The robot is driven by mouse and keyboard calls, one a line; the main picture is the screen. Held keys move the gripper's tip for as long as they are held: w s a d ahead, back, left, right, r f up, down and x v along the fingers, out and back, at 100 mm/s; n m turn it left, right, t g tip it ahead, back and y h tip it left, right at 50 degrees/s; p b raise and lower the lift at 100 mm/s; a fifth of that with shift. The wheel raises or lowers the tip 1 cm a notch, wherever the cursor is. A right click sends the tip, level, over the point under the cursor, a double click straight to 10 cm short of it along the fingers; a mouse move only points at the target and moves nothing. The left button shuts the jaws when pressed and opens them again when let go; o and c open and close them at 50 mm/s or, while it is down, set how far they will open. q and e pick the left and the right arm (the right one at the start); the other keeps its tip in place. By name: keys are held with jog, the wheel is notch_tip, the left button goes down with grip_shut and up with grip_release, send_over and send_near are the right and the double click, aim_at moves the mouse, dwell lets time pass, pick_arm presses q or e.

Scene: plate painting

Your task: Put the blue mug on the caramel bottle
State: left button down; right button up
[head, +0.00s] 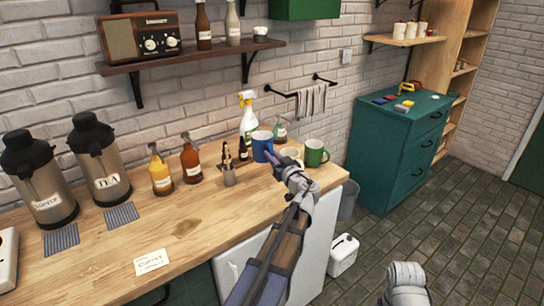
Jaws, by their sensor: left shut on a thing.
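The blue mug (262,146) is at the back of the wooden counter (190,235), slightly tilted. My left gripper (279,158) reaches in from the front and is shut on the mug's right side; the arm hides part of the contact. I cannot tell whether the mug touches the counter. Left of the mug stand a yellow-amber pump bottle (160,174) and a brown pump bottle (190,162), both upright. Their labels are too small to read, so I cannot tell which is the caramel bottle.
A green mug (315,154) and a cream cup (290,153) stand right of my gripper. A metal cup with utensils (229,176), small dark bottles and a spray bottle (248,118) crowd the back. Two urns (96,160) stand left. The counter's front middle is clear except a card (152,262).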

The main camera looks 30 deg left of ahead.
aim_at(269, 144)
dwell(0.5)
pick_arm(q)
notch_tip(269, 144, up, 4)
jog(key=p, duration=0.3)
jog(key=shift+f+p, duration=0.2)
jog(key=shift+p, duration=0.1)
jog(key=shift+f, duration=0.15)
jog(key=shift+s, duration=0.1)
